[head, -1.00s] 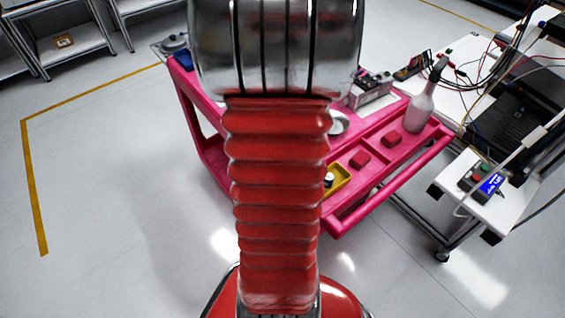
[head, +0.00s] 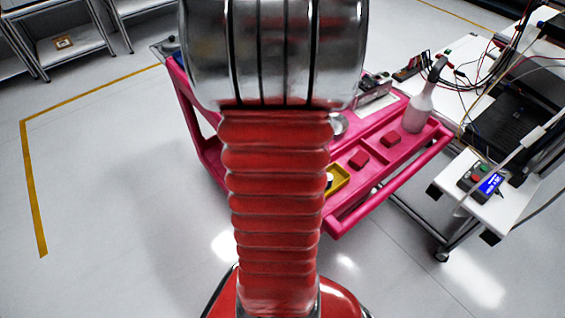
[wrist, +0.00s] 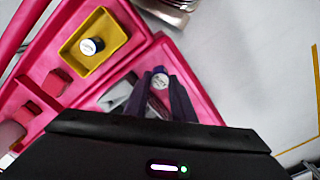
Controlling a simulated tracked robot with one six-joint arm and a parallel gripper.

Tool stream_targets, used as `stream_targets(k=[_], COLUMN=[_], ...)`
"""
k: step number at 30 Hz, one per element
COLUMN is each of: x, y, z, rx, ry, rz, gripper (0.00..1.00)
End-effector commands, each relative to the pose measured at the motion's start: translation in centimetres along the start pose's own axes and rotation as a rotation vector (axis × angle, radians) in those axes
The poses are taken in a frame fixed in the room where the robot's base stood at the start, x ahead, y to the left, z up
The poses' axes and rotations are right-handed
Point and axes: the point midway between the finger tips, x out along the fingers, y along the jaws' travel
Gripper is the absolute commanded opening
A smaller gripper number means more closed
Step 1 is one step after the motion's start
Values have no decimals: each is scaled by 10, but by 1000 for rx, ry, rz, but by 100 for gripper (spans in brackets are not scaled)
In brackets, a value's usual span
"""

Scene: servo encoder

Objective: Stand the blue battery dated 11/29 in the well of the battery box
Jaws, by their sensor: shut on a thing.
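In the wrist view my gripper (wrist: 160,88) is shut on a blue-purple battery (wrist: 159,72) with a pale round face towards the camera; its print is too small to read. The fingers hide its lower part. Another battery (wrist: 91,47), dark with a pale face, stands in a yellow tray (wrist: 118,44), apart from my gripper. The tray also shows in the head view (head: 344,186), partly behind my arm. My gripper is hidden in the head view. I cannot clearly make out the battery box; a grey object (wrist: 116,96) lies partly hidden beside my fingers.
A pink cart (head: 372,196) carries the tray, red blocks (head: 359,159), a spray bottle (head: 418,108) and a grey device (head: 374,96). A white bench (head: 480,205) with a button box and cables stands at right.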

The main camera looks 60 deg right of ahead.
Motion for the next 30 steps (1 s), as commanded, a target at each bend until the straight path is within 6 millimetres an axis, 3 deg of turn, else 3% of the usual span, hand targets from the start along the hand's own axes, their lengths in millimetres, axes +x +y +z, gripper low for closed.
stream_targets(k=[19,30], x=[-46,-51], y=[0,0], z=[0,0], rx=[0,0], ry=[2,0], rz=[0,0], gripper=[6,6])
